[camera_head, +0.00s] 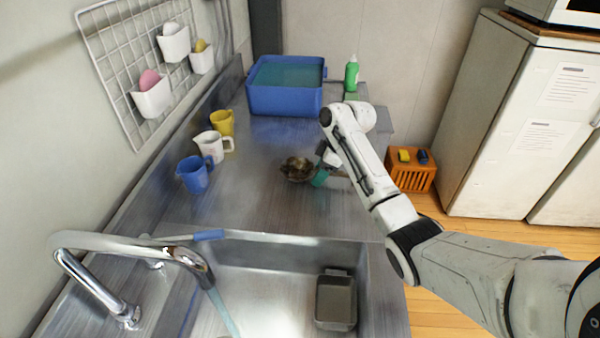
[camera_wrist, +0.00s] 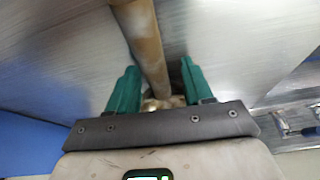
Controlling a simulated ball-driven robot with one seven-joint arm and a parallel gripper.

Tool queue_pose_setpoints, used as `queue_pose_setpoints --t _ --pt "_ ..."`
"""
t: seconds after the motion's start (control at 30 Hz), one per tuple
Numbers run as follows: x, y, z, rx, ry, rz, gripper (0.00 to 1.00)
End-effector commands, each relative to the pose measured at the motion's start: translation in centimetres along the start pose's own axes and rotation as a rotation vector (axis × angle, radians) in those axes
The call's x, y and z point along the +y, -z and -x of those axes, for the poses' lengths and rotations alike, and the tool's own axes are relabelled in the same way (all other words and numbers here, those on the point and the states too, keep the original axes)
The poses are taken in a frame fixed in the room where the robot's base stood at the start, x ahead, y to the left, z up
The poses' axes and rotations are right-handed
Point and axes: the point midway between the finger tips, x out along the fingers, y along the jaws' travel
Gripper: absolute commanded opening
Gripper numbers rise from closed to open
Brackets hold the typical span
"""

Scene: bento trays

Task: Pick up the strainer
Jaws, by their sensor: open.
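The strainer (camera_head: 298,168) lies on the steel counter in the head view, its dark brownish bowl to the left and a thin handle running right behind my gripper. My gripper (camera_head: 322,176) is low over the counter at the bowl's right side, around the handle. In the wrist view, my gripper (camera_wrist: 160,75) has its two green fingers apart. The strainer's brown handle (camera_wrist: 148,45) runs between them, nearer the left finger, with a visible gap to the right finger. The bowl is mostly hidden in the wrist view. I cannot tell whether either finger touches the handle.
Blue (camera_head: 195,174), white (camera_head: 212,146) and yellow (camera_head: 222,122) jugs stand along the left wall. A blue tub (camera_head: 286,100) and green bottle (camera_head: 351,74) stand at the back. The sink (camera_head: 255,254) and faucet (camera_head: 130,243) are in front. Counter left of the strainer is clear.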

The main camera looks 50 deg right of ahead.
Motion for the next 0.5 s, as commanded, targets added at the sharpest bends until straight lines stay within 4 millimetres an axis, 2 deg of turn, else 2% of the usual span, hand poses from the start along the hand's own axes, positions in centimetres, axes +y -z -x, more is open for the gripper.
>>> queue_pose_setpoints --t 0.23,0.5 --pt "0.01 0.01 -0.13 0.001 -0.001 0.000 0.50" --pt "0.02 0.02 -0.10 0.001 -0.001 0.000 0.24"
